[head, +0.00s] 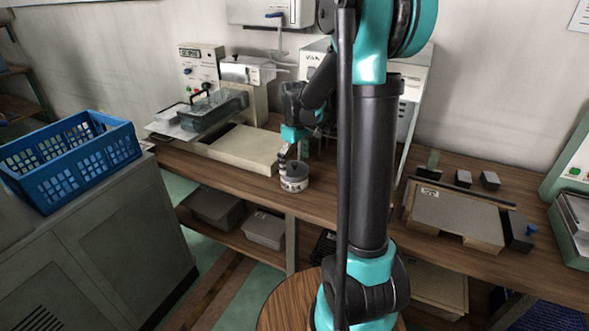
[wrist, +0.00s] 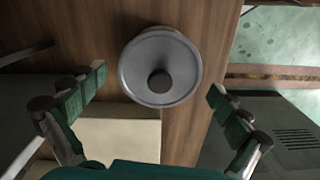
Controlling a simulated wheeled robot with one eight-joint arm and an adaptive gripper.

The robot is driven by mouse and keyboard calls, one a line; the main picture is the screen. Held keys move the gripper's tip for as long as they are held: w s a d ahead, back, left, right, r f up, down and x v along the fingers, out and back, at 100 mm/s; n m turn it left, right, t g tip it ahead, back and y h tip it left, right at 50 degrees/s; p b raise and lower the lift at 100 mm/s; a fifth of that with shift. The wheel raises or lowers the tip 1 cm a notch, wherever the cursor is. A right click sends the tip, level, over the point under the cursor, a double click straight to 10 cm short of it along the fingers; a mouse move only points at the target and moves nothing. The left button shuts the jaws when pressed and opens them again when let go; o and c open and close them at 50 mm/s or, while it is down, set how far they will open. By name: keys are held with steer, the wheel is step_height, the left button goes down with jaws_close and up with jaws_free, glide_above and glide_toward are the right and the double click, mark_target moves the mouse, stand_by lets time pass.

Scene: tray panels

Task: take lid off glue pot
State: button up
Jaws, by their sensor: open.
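The glue pot (head: 294,184) is a small grey round pot with a pale label, upright near the front edge of the wooden bench. Its grey lid (head: 295,170) sits on top of it. In the wrist view the lid (wrist: 160,66) is a grey disc with a dark round knob (wrist: 160,82) at its middle, and it hides most of the pot. My gripper (head: 290,152) is above the pot in the head view. In the wrist view my gripper (wrist: 155,88) is open and empty, with its green-padded fingers apart on either side of the lid.
A cream board (head: 240,149) lies on the bench left of the pot, with machines (head: 203,68) behind. A blue crate (head: 70,160) stands on a grey cabinet (head: 110,240) at left. A grey panel (head: 455,213) and small dark blocks (head: 490,180) lie at right. The floor is beyond the bench edge.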

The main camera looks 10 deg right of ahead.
steer(key=shift+c, duration=0.5)
steer(key=c, duration=1)
